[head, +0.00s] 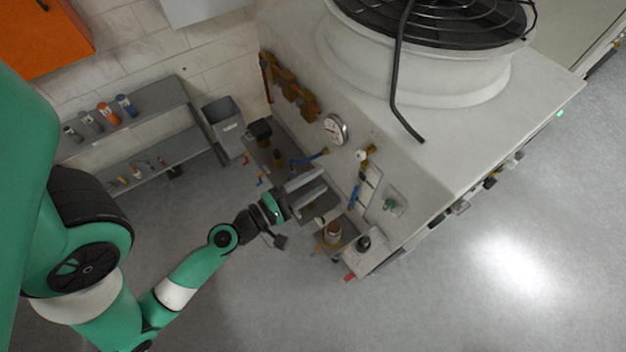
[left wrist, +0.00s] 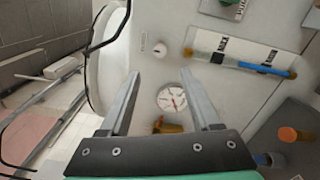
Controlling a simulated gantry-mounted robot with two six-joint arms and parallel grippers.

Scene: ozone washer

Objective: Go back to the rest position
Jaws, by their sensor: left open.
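My left gripper (head: 309,190) reaches in from the left in the head view, in front of the white machine's panel side (head: 365,150). In the left wrist view its two grey fingers (left wrist: 158,92) stand wide apart, with nothing between them. Behind them, a round gauge (left wrist: 172,99) shows on the panel; it also shows in the head view (head: 335,129). A blue-handled valve (left wrist: 266,69) on a white plate lies to the right in the wrist view. I cannot tell the exact gap between the fingers and the panel. My right gripper is not in view.
The machine carries a large round fan (head: 432,22) on top. A black pipe (head: 397,75) runs down from it. Shelves with small bottles (head: 107,113) and a grey bin (head: 223,123) stand by the wall at left. The floor (head: 270,300) is clear in front.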

